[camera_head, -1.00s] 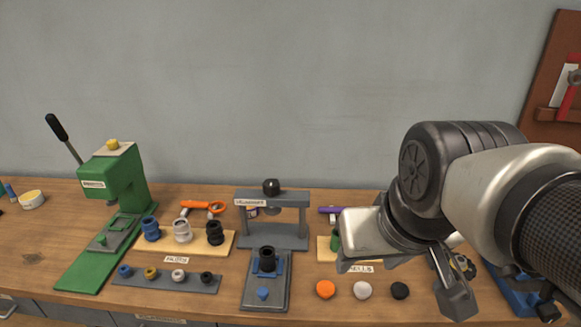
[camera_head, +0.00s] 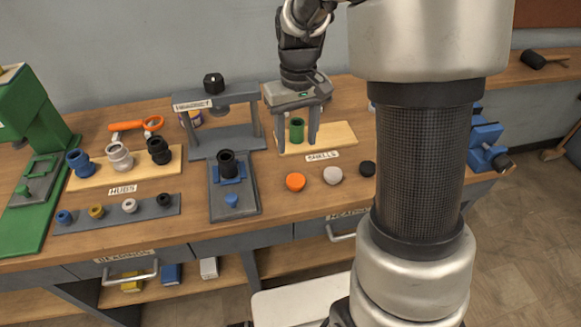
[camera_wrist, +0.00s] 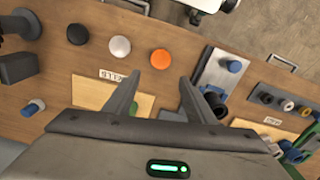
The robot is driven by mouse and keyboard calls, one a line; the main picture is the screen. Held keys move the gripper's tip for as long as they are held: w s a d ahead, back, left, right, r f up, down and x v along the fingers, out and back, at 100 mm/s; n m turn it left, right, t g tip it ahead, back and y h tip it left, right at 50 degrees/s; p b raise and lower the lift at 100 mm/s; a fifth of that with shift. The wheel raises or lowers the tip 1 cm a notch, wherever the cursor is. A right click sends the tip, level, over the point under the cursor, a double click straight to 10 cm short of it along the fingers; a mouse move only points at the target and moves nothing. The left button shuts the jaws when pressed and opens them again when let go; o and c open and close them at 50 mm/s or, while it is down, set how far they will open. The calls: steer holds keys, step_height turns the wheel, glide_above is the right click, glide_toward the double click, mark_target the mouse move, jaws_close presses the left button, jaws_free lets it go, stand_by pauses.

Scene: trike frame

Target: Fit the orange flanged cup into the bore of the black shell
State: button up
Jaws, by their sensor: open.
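The orange flanged cup (camera_head: 295,182) lies on the bench in front of the shells board, left of a white and a black one. It also shows in the wrist view (camera_wrist: 160,58). A black cylinder, seemingly the black shell (camera_head: 227,164), stands upright in a blue holder on the grey press's sliding plate. Its bore is too small to make out. My gripper (camera_head: 297,142) is open, fingers pointing down over the shells board, with a green shell (camera_head: 297,130) appearing between or behind them. In the wrist view my gripper (camera_wrist: 161,79) holds nothing.
The grey press (camera_head: 214,104) stands left of my gripper. The hubs board (camera_head: 130,176) and bearing strip (camera_head: 118,214) are further left, beside a green press (camera_head: 35,150). A blue vise-like tool (camera_head: 485,145) is at right. My arm hides part of the bench.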

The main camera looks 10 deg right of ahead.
mark_target(295, 179)
step_height(295, 179, down, 14)
steer(key=shift+f+b, duration=0.1)
steer(key=shift+b, duration=0.45)
steer(key=shift+a, duration=0.1)
steer(key=c, duration=0.9)
